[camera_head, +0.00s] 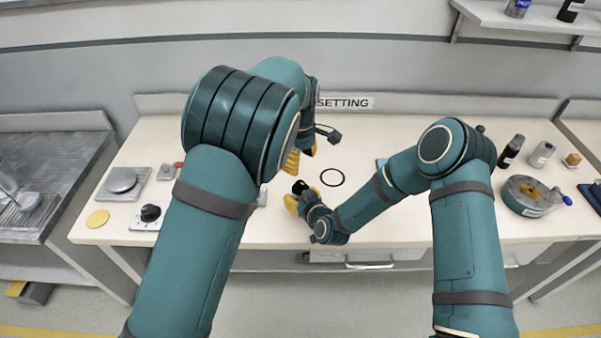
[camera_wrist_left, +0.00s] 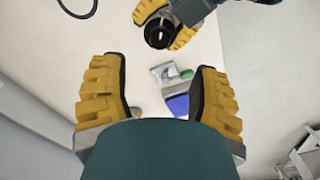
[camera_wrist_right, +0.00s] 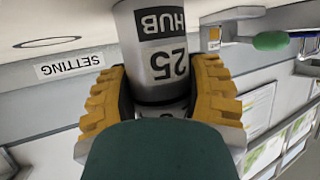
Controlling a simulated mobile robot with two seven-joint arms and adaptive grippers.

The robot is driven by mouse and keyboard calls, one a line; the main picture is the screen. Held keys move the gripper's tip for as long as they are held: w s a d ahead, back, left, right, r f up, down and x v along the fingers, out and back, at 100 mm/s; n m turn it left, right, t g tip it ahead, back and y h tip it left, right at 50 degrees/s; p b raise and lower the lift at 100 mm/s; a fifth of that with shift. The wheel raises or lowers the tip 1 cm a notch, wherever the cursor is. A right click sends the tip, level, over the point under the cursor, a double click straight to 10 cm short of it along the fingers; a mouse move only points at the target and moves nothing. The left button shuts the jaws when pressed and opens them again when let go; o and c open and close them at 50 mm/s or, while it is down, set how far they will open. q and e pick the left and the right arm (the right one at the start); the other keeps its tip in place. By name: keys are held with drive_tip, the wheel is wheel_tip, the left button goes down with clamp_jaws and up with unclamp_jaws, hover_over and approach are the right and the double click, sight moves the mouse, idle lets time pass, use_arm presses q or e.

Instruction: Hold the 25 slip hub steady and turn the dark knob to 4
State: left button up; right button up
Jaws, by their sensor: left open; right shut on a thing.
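The 25 slip hub (camera_wrist_right: 158,62) is a pale grey cylinder with dark "25" and "HUB" labels, upside down in the right wrist view. My right gripper (camera_head: 299,201) is shut around it; its yellow fingers press on both sides. In the left wrist view the hub's dark round top (camera_wrist_left: 158,32) shows a small white mark. My left gripper (camera_head: 300,157) is open and empty, just behind and above the hub in the head view; its fingers show apart in the left wrist view (camera_wrist_left: 156,92). A black knob (camera_head: 150,212) sits on a white plate at the table's left. Its scale is unreadable.
A black ring (camera_head: 332,177) lies right of the hub, below the SETTING sign (camera_head: 345,103). A round scale (camera_head: 121,181) and yellow disc (camera_head: 97,218) are at left. Bottles (camera_head: 512,150) and a round device (camera_head: 531,196) stand at right. My left arm hides part of the table.

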use_arm(q)
drive_tip(key=shift+r, duration=1.3)
idle(0.5)
use_arm(e)
drive_tip(key=o, duration=1.4)
drive_tip(key=shift+c, duration=0.2)
drive_tip(key=shift+s, duration=0.1)
drive_tip(key=v, duration=1.2)
use_arm(q)
drive_tip(key=shift+f, duration=0.1)
